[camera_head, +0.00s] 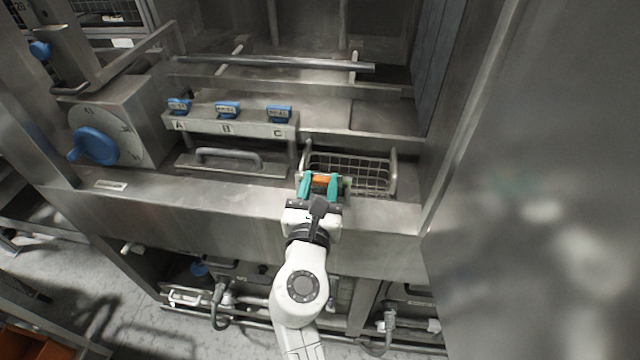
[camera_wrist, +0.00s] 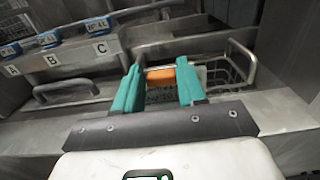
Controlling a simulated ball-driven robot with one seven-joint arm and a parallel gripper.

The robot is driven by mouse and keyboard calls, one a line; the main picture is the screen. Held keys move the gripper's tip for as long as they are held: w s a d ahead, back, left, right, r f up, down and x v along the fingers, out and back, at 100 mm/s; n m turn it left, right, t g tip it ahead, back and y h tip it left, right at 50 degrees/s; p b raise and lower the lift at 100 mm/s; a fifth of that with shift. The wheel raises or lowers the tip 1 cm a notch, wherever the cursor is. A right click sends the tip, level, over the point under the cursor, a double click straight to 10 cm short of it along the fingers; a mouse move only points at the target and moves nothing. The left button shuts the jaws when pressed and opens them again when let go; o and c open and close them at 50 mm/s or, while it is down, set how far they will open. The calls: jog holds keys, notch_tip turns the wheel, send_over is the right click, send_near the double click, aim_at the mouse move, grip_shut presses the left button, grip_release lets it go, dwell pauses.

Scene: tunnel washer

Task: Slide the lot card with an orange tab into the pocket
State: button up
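The gripper is at the front left of a wire basket (camera_head: 375,187). I cannot tell which part is the pocket.
Left of the basket is a rail marked A, B and C (camera_head: 228,128) with blue-topped tags. A bar handle (camera_head: 229,154) sits below it. A blue knob (camera_head: 95,146) is at far left. A large steel panel (camera_head: 560,150) bounds the right side.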

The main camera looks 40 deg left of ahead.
jog(key=o, duration=0.5)
jog(key=shift+c, duration=0.2)
jog(key=v, duration=1)
jog(key=shift+s+d, duration=0.3)
jog(key=shift+f, duration=0.1)
